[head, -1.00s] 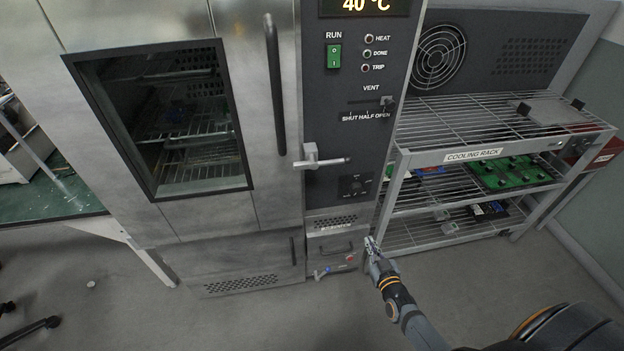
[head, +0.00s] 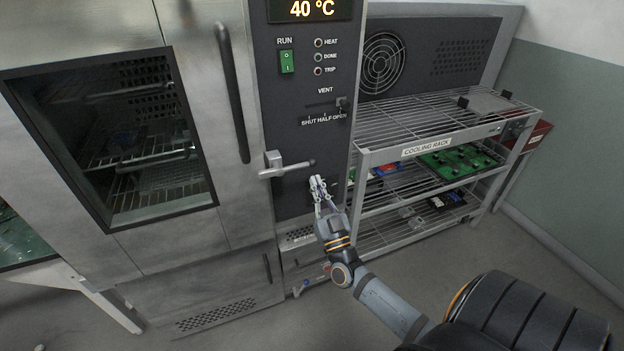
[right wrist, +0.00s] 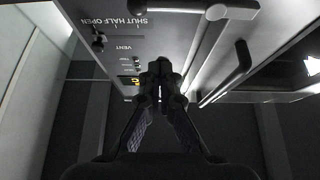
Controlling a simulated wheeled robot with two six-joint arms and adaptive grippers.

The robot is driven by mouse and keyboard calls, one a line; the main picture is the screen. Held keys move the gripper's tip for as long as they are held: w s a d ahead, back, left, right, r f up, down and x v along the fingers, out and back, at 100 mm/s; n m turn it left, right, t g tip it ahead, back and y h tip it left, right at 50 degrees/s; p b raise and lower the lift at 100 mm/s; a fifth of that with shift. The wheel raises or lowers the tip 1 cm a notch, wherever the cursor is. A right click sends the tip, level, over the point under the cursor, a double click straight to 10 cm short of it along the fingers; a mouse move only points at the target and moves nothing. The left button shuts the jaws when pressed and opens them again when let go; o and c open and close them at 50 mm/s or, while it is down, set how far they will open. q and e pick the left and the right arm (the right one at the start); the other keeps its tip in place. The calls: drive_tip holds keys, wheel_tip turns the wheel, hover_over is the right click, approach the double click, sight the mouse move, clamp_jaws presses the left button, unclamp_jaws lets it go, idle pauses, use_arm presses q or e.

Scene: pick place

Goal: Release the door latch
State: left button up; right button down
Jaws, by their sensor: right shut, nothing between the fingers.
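The door latch (head: 288,168) is a pale metal block with a lever pointing right to a dark round knob. It sits at the right edge of the steel oven door (head: 200,60). It also shows at the top of the right wrist view (right wrist: 220,10). My right gripper (head: 318,182) is shut and empty, its fingertips just below and right of the lever's knob in the head view. A small gap shows between them there; the depth between them is unclear. The fingers also show in the right wrist view (right wrist: 160,72). My left gripper is not in view.
A long dark vertical door handle (head: 233,95) stands left of the latch. The control panel (head: 290,110) has a green RUN switch, several lamps and a vent slider (head: 341,102). The cooling rack (head: 362,185) stands close on the right, with boards on its shelves.

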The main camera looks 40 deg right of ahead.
sight(306, 163)
drive_tip(key=w, duration=0.2)
drive_tip(key=w+d+r, duration=0.1)
drive_tip(key=w, duration=0.2)
drive_tip(key=w+d+r, duration=0.1)
drive_tip(key=w, duration=0.1)
drive_tip(key=shift+w, duration=0.3)
drive_tip(key=shift+w+f, duration=0.2)
drive_tip(key=shift+f, duration=0.65)
